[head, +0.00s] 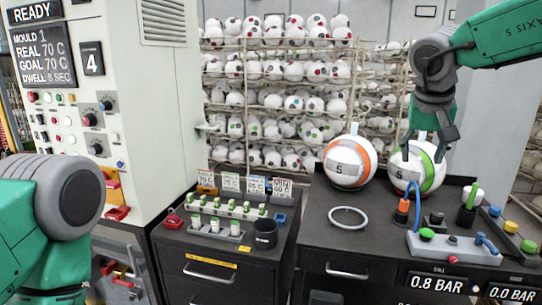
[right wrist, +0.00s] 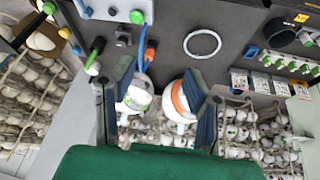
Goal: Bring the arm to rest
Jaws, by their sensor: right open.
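My right arm comes in from the upper right in the head view. Its gripper (head: 427,145) points down in front of the green-striped ball (head: 418,172), covering part of it. In the right wrist view my right gripper (right wrist: 160,72) has its two dark fingers spread with nothing held. The orange-striped ball (head: 347,163), marked 5, stands just left of the green one; both also show beyond the fingers in the right wrist view. My left arm shows at the lower left, but its gripper is out of frame.
A black bench (head: 318,215) holds a white ring (head: 348,217), a blue hose (head: 411,200), a grey control box (head: 455,246) and knobs. A left bench holds green-topped vials (head: 225,208) and a black cup (head: 265,233). The press cabinet (head: 150,110) stands left; ball racks (head: 280,95) stand behind.

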